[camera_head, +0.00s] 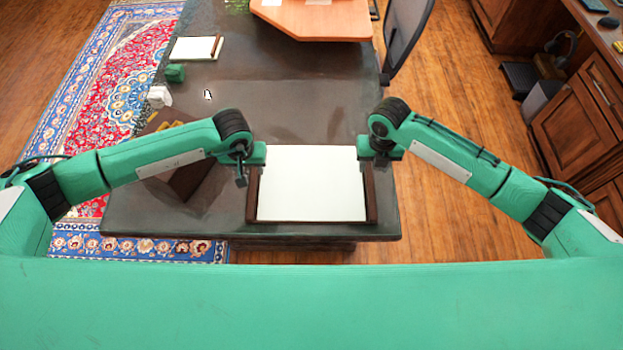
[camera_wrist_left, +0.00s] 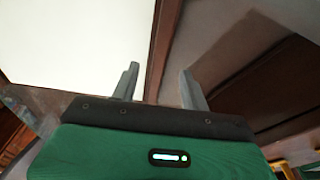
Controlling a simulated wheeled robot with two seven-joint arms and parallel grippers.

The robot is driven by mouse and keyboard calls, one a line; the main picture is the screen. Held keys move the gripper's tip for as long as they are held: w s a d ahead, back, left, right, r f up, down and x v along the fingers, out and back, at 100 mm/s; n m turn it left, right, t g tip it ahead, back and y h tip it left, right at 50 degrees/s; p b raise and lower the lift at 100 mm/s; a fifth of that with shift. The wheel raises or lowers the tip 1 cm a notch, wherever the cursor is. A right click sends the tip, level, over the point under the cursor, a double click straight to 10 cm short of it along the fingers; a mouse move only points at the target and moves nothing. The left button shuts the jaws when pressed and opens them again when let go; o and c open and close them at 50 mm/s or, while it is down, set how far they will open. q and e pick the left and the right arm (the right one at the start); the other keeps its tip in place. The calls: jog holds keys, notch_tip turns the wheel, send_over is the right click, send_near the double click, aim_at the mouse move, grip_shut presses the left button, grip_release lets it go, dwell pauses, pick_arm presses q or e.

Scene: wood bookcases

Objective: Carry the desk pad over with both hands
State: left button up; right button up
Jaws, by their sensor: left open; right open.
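The desk pad (camera_head: 310,188) is a white sheet with dark brown strips along its left and right sides. It lies on the dark desk (camera_head: 300,110) near the front edge. My left gripper (camera_head: 251,168) is at the pad's left side, open. In the left wrist view, its two fingers (camera_wrist_left: 159,72) are apart, one on each side of the brown strip as seen from there. The white sheet also fills the upper left of that view (camera_wrist_left: 70,40). My right gripper (camera_head: 376,157) is at the pad's upper right corner, open; its fingertips are hard to make out.
A dark brown box-like object (camera_head: 190,180) stands left of the pad, partly hidden under my left arm. The desk behind the pad is clear. A chair (camera_head: 408,35) stands at the far right.

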aim_at(253, 177)
pick_arm(q)
jog(key=shift+w+f, duration=0.15)
jog(key=shift+f, duration=1.15)
jog(key=shift+w+f, duration=0.15)
jog(key=shift+f, duration=1.15)
pick_arm(e)
jog(key=shift+f, duration=2.6)
pick_arm(q)
jog(key=shift+c, duration=0.4)
pick_arm(e)
jog(key=shift+c, duration=0.4)
pick_arm(q)
grip_shut()
pick_arm(e)
grip_shut()
jog(key=shift+r, duration=0.1)
